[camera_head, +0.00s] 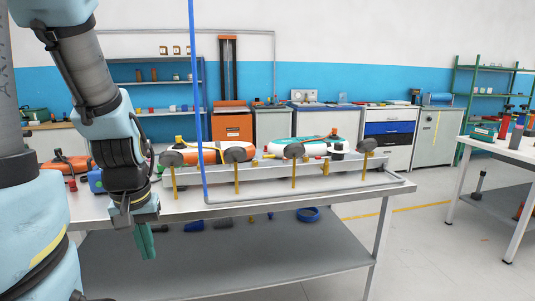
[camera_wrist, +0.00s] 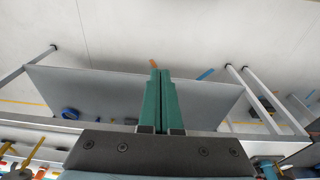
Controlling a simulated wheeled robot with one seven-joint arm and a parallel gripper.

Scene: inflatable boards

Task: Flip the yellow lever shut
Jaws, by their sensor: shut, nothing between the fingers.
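Several yellow levers hang along the front of a grey metal rail (camera_head: 270,180) on the workbench, each below a dark rounded knob. From left to right, they include a first lever (camera_head: 174,184), a second lever (camera_head: 237,180), a third lever (camera_head: 294,175) and a fourth lever (camera_head: 364,163). I cannot tell which one the task means. My gripper (camera_head: 146,243) points down in front of the bench, left of and below the levers, touching none. Its green fingers (camera_wrist: 160,100) are together and empty in the wrist view. A yellow bar (camera_wrist: 34,150) shows at that view's lower left.
Orange and white rolled boards (camera_head: 205,152) lie behind the rail. A blue upright post (camera_head: 196,90) stands at the bench. The bench top's front edge (camera_head: 300,207) is near my gripper, with a lower shelf (camera_head: 240,265) beneath. A white table (camera_head: 500,145) stands at right, with clear floor between.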

